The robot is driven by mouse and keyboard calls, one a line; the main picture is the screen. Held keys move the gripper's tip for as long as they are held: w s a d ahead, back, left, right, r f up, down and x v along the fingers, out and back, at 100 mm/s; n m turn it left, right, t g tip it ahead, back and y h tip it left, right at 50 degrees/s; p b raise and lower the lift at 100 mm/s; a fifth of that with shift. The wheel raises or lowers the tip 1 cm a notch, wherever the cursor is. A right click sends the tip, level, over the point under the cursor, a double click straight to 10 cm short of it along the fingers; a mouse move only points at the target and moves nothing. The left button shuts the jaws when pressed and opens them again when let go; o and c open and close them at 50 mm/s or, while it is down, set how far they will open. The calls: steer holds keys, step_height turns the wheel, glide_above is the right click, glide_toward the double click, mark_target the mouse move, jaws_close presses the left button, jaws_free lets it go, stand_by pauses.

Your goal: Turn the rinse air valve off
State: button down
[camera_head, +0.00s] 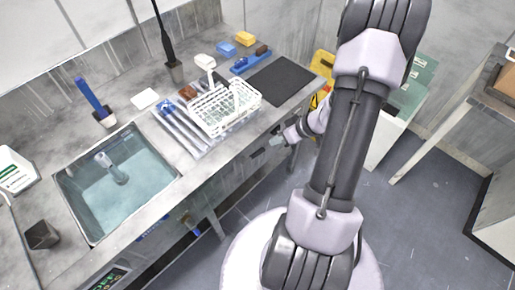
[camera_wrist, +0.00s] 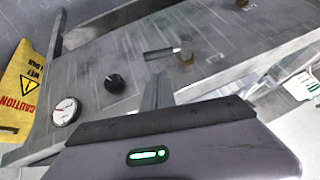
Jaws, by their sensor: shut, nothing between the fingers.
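In the wrist view a grey front panel fills the middle, with a round black knob (camera_wrist: 114,83) that has a pale mark, left of my fingers. No label is readable, so I cannot tell which is the rinse air valve. My gripper (camera_wrist: 157,80) is shut and empty in front of the panel. It seems apart from the knob. In the head view my gripper (camera_head: 275,141) is at the counter's front edge; the panel's fittings there are mostly hidden.
A white-faced gauge (camera_wrist: 66,111) and a yellow caution sign (camera_wrist: 20,85) stand to the left in the wrist view. In the head view a white wire basket (camera_head: 222,108), a black mat (camera_head: 281,80) and a sink (camera_head: 70,190) are on the counter. Open floor lies in front.

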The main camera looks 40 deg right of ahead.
steer(key=b+x, duration=0.2)
steer(key=x, duration=0.7)
steer(key=shift+w+f, duration=0.25)
steer(key=shift+f, duration=0.05)
steer(key=shift+d+f, duration=0.1)
steer(key=shift+d, duration=0.05)
